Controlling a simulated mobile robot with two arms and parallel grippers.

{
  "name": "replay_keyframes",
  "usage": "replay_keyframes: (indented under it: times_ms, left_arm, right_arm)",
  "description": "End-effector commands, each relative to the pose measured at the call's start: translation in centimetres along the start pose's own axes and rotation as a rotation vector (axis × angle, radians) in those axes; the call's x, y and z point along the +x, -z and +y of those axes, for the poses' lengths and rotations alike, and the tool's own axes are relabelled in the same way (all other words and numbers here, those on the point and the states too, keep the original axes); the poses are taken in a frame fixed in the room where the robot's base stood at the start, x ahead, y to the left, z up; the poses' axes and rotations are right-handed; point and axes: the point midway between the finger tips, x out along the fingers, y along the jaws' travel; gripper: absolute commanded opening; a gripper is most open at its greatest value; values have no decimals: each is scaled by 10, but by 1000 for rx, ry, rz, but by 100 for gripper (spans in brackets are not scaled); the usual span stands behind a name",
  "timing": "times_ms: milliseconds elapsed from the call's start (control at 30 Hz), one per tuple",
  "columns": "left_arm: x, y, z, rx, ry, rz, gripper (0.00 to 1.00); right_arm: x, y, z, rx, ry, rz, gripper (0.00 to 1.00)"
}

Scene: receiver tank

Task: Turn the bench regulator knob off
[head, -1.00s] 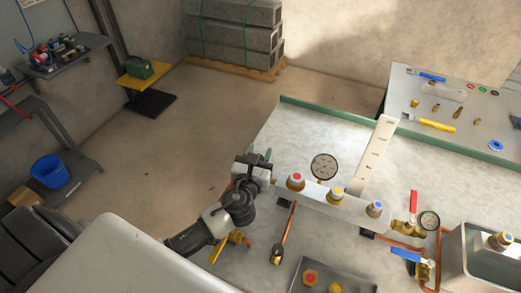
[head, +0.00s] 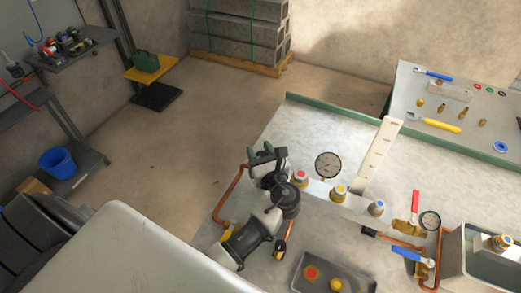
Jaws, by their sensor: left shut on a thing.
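My left gripper (head: 268,164) is over the left end of the manifold block (head: 320,190), beside the red-topped brass knob (head: 301,178). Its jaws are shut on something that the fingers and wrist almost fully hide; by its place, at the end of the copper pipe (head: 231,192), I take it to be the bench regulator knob. Its turn position cannot be seen. A round white gauge (head: 327,165) stands just right of the gripper. Yellow-topped (head: 340,193) and blue-topped (head: 377,207) knobs follow along the block. My right gripper is not in view.
A white scale strip (head: 380,155) stands behind the block. A red lever valve (head: 413,212), a blue lever valve (head: 408,254) and a small gauge (head: 430,219) are at the right. A grey tray (head: 318,264) with capped fittings lies in front. The bench's back left is clear.

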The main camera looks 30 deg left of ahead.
Motion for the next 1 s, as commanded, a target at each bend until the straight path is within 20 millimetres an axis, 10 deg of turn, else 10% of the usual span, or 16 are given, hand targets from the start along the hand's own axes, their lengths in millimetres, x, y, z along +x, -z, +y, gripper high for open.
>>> replay_keyframes:
  times_ms: [500, 533, 667, 1000]
  left_arm:
    - [0, 0, 0, 2, -18, 0, 18]
    - [0, 0, 0, 2, -18, 0, 44]
    - [0, 0, 0, 2, -18, 0, 64]
    - [-3, 1, 0, 1, -17, 1, 67]
  right_arm:
    - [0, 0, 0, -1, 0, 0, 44]
    - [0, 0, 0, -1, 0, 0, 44]
    - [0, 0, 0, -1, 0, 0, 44]
    - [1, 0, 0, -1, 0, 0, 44]
